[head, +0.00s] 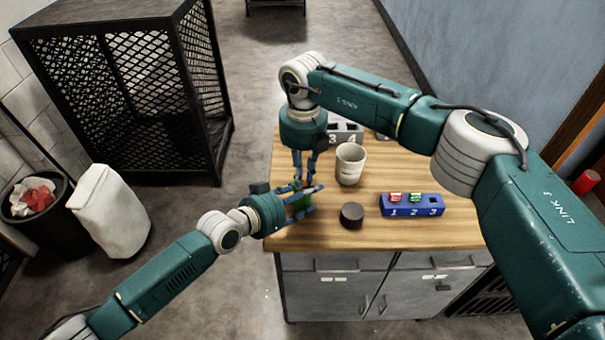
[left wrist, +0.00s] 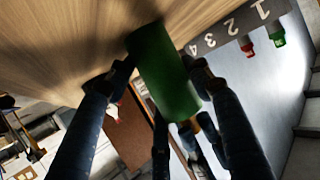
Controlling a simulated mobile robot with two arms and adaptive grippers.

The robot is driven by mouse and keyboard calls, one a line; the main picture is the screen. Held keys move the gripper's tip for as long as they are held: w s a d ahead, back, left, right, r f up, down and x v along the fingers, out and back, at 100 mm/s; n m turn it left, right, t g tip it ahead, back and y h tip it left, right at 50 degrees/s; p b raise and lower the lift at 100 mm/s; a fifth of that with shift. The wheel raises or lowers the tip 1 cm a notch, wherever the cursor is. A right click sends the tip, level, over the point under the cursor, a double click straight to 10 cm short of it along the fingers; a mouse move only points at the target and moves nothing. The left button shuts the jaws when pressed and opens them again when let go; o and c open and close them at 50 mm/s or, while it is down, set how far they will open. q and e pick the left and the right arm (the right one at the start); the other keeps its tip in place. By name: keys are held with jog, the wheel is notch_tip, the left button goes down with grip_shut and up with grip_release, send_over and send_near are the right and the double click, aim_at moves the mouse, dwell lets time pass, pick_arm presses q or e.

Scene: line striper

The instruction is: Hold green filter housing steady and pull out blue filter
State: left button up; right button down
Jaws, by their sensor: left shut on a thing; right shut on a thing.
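The green filter housing (head: 300,201) is at the left edge of the wooden table. My left gripper (head: 305,200) is shut on it, with fingers on either side. The housing shows as a green cylinder in the left wrist view (left wrist: 163,75), between my left fingers (left wrist: 155,85). My right gripper (head: 303,180) reaches down from above, its fingertips just over the housing and close to my left fingers. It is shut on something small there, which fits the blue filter. The blue filter itself is hidden among the dark blue fingers, so I cannot tell how far it sits in the housing.
A white cup (head: 350,165) stands right of my right gripper. A black round piece (head: 352,215) and a blue numbered rack (head: 412,210) with red and green items are nearer the front. A grey numbered rack (head: 347,128) is behind. The wooden table (head: 455,232) is clear at front right.

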jog(key=shift+r, duration=0.35)
notch_tip(320, 180, up, 11)
jog(key=shift+f, duration=0.2)
dwell(1.5)
jog(key=shift+s, duration=0.1)
pick_arm(q)
jog(key=o, duration=1.6)
jog(key=shift+c, duration=0.2)
